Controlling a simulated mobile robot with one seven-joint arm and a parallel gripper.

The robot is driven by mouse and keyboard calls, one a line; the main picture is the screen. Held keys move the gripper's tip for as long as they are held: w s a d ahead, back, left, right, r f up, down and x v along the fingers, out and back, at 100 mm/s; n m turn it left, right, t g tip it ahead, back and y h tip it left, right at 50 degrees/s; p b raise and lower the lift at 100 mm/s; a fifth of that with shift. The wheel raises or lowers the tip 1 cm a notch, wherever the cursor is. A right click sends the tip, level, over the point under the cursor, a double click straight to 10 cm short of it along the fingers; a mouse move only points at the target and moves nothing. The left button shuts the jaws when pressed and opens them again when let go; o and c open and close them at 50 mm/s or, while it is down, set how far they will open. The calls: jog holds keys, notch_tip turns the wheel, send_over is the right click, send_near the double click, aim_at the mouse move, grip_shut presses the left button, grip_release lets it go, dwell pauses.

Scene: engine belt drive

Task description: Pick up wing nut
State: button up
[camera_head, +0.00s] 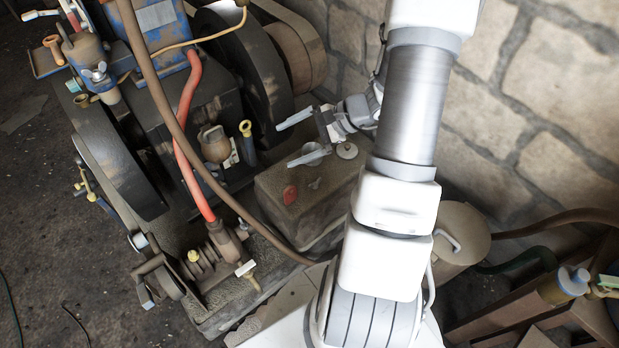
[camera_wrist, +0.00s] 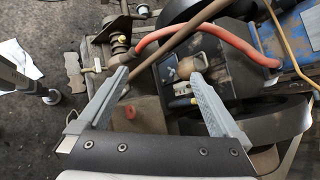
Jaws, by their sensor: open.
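A small silvery part with wing-like ends (camera_head: 97,73), which looks like a wing nut, sits on the blue-grey fitting at the upper left in the head view. I cannot make it out in the wrist view. A small red piece (camera_head: 290,194) lies on top of the stone-like block; its exact shape is unclear. My gripper (camera_head: 285,143) is open and empty above that block, to the right of the engine and well apart from the silvery part. In the wrist view my open gripper (camera_wrist: 159,75) has nothing between its fingers.
The engine's dark flywheel (camera_head: 243,75) stands left of my gripper. A red hose (camera_head: 186,140) and a brown pipe (camera_head: 165,110) cross in front of the engine. A stone wall (camera_head: 560,90) is at the right. A wooden frame (camera_head: 575,320) stands lower right. The floor at far left is mostly clear.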

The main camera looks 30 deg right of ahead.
jog(key=s+d+f+m+t+h+b, duration=0.1)
jog(key=d+f+m+t+b, duration=0.15)
jog(key=d+f+m, duration=0.4)
jog(key=s+d+f+m+t+h+b, duration=0.1)
jog(key=d+f+m+t, duration=0.15)
jog(key=f, duration=0.75)
jog(key=m+t+h+b, duration=0.2)
jog(key=m+h+b, duration=0.1)
jog(key=m+h, duration=0.3)
send_near(315, 184)
jog(key=shift+m+y, duration=0.4)
jog(key=shift+m, duration=0.3)
jog(key=shift+d+r+b+x, duration=0.15)
jog(key=shift+b+x, duration=1.2)
jog(key=shift+x, duration=1.1)
jog(key=shift+d+r+b+x, duration=0.15)
jog(key=shift+b+x, duration=1.15)
jog(key=shift+x, duration=1.1)
jog(key=shift+w, duration=0.2)
jog(key=c, duration=1.3)
jog(key=shift+r, duration=0.1)
